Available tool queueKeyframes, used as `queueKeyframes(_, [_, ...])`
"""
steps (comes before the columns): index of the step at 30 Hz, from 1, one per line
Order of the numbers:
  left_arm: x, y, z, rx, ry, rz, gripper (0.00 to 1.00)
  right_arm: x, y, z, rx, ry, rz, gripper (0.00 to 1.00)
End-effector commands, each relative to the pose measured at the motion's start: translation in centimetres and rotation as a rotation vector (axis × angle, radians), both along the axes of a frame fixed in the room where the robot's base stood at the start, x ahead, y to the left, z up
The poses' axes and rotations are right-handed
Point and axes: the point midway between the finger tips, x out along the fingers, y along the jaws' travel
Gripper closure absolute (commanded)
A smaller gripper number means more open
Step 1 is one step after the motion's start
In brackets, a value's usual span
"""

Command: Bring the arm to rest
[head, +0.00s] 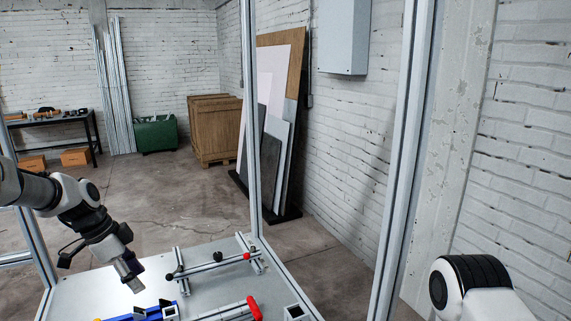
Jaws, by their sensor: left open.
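My left arm comes in from the left, and my left gripper (130,283) is open above the left part of the light grey table (80,295). I see nothing between its fingers. It is left of a rail frame (215,266) with a red and a black knob and apart from it. Part of my right arm (470,285) shows at the lower right, but its gripper is out of view.
A blue part (140,314) and a red-ended bar (254,308) lie at the table's front edge. An aluminium post (252,120) rises at the table's back, and another post (405,160) stands at the right. A wooden crate (213,130) and leaning panels (275,140) stand behind.

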Motion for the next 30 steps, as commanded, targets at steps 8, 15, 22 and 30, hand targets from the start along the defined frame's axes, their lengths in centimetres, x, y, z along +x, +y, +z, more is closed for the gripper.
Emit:
queueKeyframes(8, [-2.2,-1.6,-9.1,0.057,0.089,0.192,0.45,0.0,0.0,0.0,0.000,-0.001,0.001,0.45])
queueKeyframes(15, [-8.9,-3.7,-21.0,0.142,0.186,0.466,0.45,0.0,0.0,0.0,0.000,0.000,0.000,0.45])
queueKeyframes(22, [-22.1,-5.8,-31.1,0.219,0.256,0.817,0.45,0.0,0.0,0.0,0.000,0.000,0.000,0.45])
queueKeyframes(30, [-35.7,-7.5,-33.4,0.224,0.304,1.133,0.45,0.0,0.0,0.0,0.000,0.000,0.000,0.45])
